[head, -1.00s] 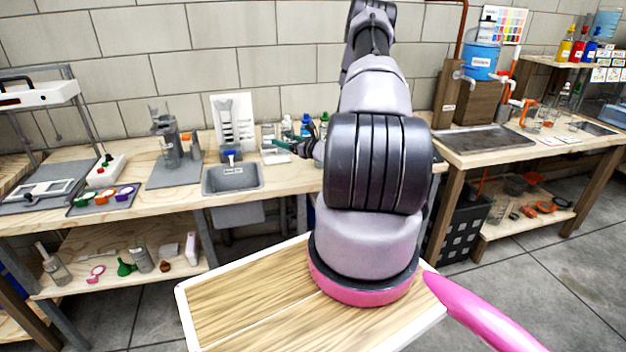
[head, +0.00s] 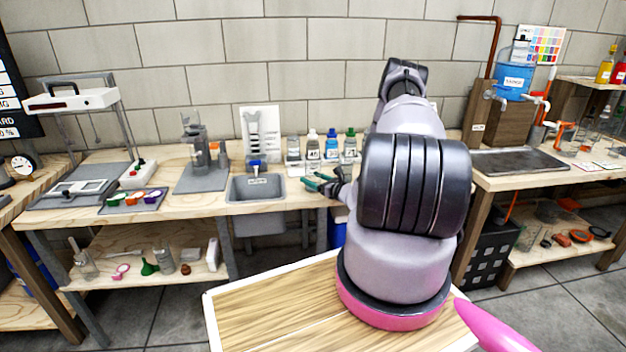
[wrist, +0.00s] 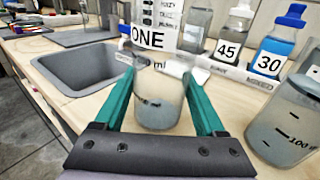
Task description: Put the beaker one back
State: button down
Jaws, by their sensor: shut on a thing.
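In the wrist view, my gripper (wrist: 158,106) has its teal fingers shut on a clear beaker (wrist: 158,98) with cloudy contents low in it. A white label reading ONE (wrist: 148,39) shows at its upper edge; I cannot tell whether it is on the beaker or behind it. The beaker looks upright; whether its base touches the counter is hidden. In the head view my gripper (head: 322,186) is over the counter's front part, just right of the sink, and the beaker is too small to make out there.
The grey sink (head: 230,190) lies left of my gripper. A second beaker (wrist: 284,122) marked 100 stands close on the right. Behind are bottles labelled 45 (wrist: 232,52) and 30 (wrist: 272,60) on a rack, and a white chart (head: 261,135) against the wall.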

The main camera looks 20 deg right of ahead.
jog(key=shift+f, duration=0.1)
grip_release()
